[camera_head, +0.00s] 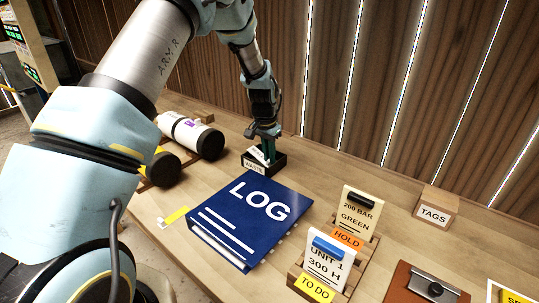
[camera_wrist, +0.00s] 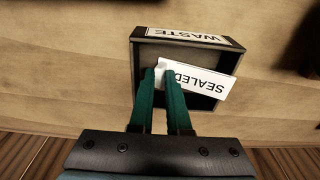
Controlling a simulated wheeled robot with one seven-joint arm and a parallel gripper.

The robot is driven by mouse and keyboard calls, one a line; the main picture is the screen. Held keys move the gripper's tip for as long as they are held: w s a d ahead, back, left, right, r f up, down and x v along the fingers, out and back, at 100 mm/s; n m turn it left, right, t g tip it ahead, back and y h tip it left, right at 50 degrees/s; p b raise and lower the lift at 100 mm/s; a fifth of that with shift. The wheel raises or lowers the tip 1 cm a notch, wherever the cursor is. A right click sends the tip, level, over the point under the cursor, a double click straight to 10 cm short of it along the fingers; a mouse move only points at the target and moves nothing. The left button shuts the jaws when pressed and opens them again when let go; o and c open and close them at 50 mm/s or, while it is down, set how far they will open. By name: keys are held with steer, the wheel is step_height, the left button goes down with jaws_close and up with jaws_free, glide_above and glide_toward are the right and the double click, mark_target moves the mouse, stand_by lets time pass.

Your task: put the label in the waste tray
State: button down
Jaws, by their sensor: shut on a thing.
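The label is a small white strip reading "SEALED" (camera_wrist: 205,81). My gripper (camera_wrist: 162,72) has its green fingers shut on one end of the label. The waste tray (camera_wrist: 137,66) is a small dark open box with a "WASTE" strip on its rim. In the wrist view the label lies across the tray's opening, its lettered end reaching the right wall. I cannot tell whether it touches the tray. In the head view the waste tray (camera_head: 276,168) stands at the back of the bench below my gripper (camera_head: 268,150), with the white label (camera_head: 257,155) partly hidden between them.
A blue LOG binder (camera_head: 250,218) lies in front of the tray. White and yellow cylinders (camera_head: 190,134) lie to the left. A card rack (camera_head: 297,280), a TAGS box (camera_head: 438,207) and a clipboard (camera_head: 408,285) are on the right. A plank wall stands behind.

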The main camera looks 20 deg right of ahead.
stand_by(0.3)
steer(key=c, duration=0.8)
jaws_free()
